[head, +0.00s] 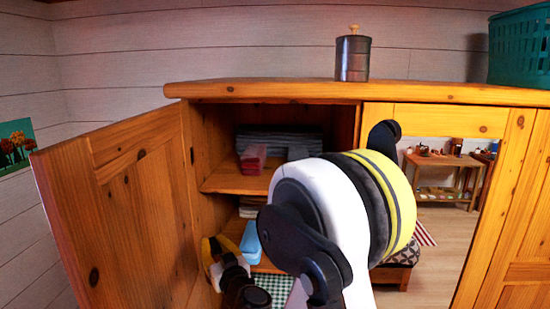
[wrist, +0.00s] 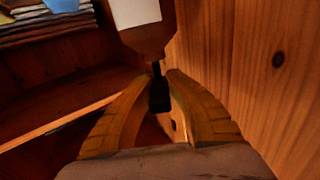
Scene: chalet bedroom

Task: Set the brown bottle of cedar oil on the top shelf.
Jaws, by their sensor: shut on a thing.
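The brown bottle (wrist: 148,38) with a white label shows at the top of the wrist view. Its black cap (wrist: 159,96) is between the fingers of my gripper (wrist: 158,76), which is shut on the bottle's neck end. In the head view my yellow-fingered gripper (head: 212,250) is low at the cabinet's left opening, beside the open door, and I cannot make out the bottle there. The top shelf (head: 222,181) inside the cabinet carries folded grey cloth (head: 280,141) and a pink item (head: 254,158). My arm hides its right part.
The open wooden door (head: 115,205) stands at the left, close to my gripper. A lower shelf holds a light-blue item (head: 251,243). A dark canister (head: 353,57) and a green basket (head: 519,48) stand on the cabinet top. The top shelf's front left is clear.

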